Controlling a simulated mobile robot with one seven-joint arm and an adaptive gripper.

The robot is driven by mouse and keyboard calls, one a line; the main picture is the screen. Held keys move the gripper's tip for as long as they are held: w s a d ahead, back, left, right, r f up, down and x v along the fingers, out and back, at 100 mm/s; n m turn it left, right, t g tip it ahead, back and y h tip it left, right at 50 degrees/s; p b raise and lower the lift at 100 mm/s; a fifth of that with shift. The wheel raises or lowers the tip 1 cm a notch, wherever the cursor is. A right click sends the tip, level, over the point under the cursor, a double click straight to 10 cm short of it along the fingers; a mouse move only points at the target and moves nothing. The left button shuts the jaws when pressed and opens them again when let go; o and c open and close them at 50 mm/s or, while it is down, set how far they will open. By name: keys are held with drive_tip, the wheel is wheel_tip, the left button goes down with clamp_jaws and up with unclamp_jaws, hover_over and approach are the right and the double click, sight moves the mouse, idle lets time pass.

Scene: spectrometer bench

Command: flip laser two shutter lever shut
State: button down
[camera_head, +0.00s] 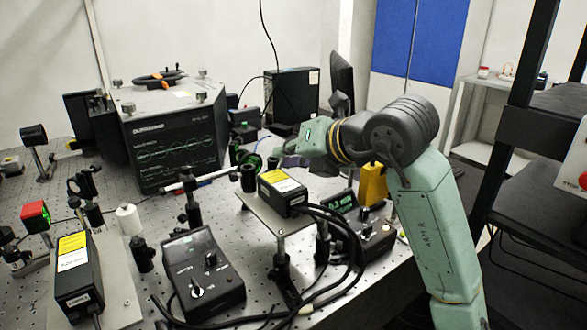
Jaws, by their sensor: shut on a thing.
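Two black laser boxes with yellow labels show in the head view. One laser (283,193) sits on a raised plate at the centre, and the other laser (80,272) is at the lower left. I cannot read which one is laser two. My gripper (277,160) is just behind the far end of the centre laser, reaching in from the right. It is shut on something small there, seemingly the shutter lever. The lever itself is too small and too hidden to make out, so its position cannot be told.
A black control box (203,272) with knobs stands in front, and a display unit (362,232) stands to the right. Thick black cables (345,262) loop from the centre laser. Optics posts crowd the perforated bench. A large instrument (170,140) stands behind left.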

drive_tip(key=n+t+h+b, duration=0.1)
drive_tip(key=b, duration=0.1)
drive_tip(key=s+a+n+h+b, duration=0.1)
drive_tip(key=b, duration=0.2)
drive_tip(key=shift+s+a+n+t, duration=0.1)
drive_tip(key=shift+a+n+t, duration=0.2)
drive_tip(key=shift+n+t, duration=0.1)
drive_tip(key=shift+s+a+r+n+h+b, duration=0.25)
drive_tip(key=shift+n+b, duration=0.25)
drive_tip(key=shift+b, duration=0.45)
drive_tip(key=c, duration=1.8)
unclamp_jaws()
drive_tip(key=shift+o, duration=0.2)
drive_tip(key=shift+r, duration=0.1)
drive_tip(key=v, duration=1.2)
drive_tip(key=shift+f, duration=0.25)
drive_tip(key=shift+s+a, duration=0.1)
drive_tip(key=shift+a, duration=0.05)
